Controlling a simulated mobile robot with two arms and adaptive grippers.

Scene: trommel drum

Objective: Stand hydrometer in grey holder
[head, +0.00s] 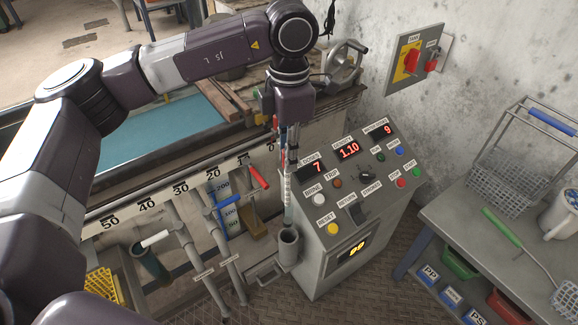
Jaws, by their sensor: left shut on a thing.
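The hydrometer (288,190) is a thin, pale, upright tube left of the control panel. My left gripper (287,138) points down and is shut on its upper part. The grey holder (289,252) is a short open-topped cylinder on the side of the control cabinet, directly below the hydrometer in the picture. The hydrometer's lower end shows at the holder's mouth; I cannot tell whether it is inside or just above. My right gripper is not in view.
The control cabinet (334,230) with buttons and red displays stands close to the right of the hydrometer. Levers with red (259,177) and blue (228,201) handles rise to the left. A bench (445,215) with wire baskets is at the right.

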